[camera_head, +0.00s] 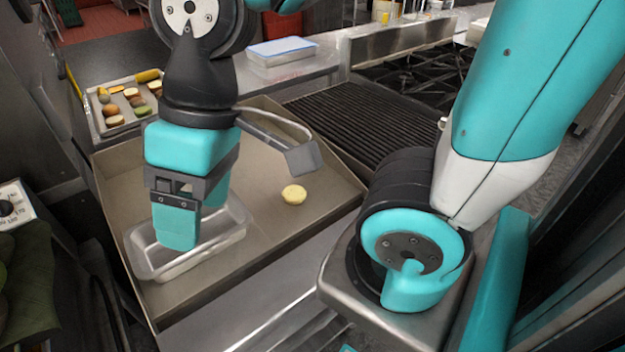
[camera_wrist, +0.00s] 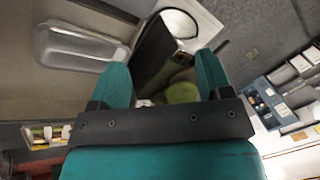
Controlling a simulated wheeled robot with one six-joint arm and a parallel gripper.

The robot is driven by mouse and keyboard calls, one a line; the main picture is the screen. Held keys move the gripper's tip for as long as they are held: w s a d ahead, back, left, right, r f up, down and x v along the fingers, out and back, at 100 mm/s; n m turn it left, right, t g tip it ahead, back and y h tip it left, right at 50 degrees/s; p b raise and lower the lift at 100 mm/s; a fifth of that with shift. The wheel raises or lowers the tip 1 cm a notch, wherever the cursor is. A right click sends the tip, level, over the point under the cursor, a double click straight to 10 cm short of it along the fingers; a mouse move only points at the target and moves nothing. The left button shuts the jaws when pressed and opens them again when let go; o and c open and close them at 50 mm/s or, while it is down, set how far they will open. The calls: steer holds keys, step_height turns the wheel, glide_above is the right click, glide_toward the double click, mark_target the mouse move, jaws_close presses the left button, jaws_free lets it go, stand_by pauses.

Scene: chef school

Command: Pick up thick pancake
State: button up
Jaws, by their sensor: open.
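The thick pancake (camera_head: 293,194), a small pale-yellow disc, lies on the bare surface of the steel counter (camera_head: 262,232). I cannot make it out in the wrist view. My gripper (camera_head: 197,212) is to the left of the pancake in the head view, apart from it, at the shallow metal pan (camera_head: 155,262). Its two teal fingers are spread with nothing held between them, as the wrist view (camera_wrist: 163,72) shows. The near finger hides part of the pan.
The pan's rim shows in the wrist view (camera_wrist: 58,28). A tray of assorted food (camera_head: 112,121) sits at the back left. A ridged grill (camera_head: 360,125) adjoins the counter at the back right. A blue-lidded container (camera_head: 282,50) stands behind. Counter around the pancake is clear.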

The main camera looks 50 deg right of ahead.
steer(key=o, duration=0.4)
steer(key=w+d+f+m+b, duration=0.1)
steer(key=w+d+m, duration=0.1)
steer(key=w, duration=0.1)
steer(key=w+d+f+m+b, duration=0.1)
steer(key=w+d+f+m, duration=0.1)
steer(key=w+d+m, duration=0.1)
steer(key=w+d+f+m+h, duration=0.1)
steer(key=w+d+m, duration=0.1)
steer(key=shift+w+d+f+m+t+b, duration=0.2)
steer(key=shift+w+f+m+t+b, duration=0.1)
steer(key=shift+w+m+b, duration=0.1)
steer(key=shift+o, duration=0.2)
steer(key=m+h+b, duration=0.3)
steer(key=m+b, duration=0.2)
steer(key=m, duration=1.4)
glide_above(295, 191)
step_height(295, 191, down, 10)
steer(key=shift+m+g, duration=0.3)
steer(key=shift+g, duration=0.1)
steer(key=f, duration=0.8)
steer(key=f+p, duration=0.1)
steer(key=f, duration=0.3)
steer(key=shift+w+d, duration=0.1)
steer(key=shift+d, duration=0.2)
steer(key=f, duration=0.3)
steer(key=f+p, duration=0.1)
steer(key=shift+a+f, duration=0.25)
steer(key=shift+a, duration=0.1)
steer(key=shift+f, duration=0.55)
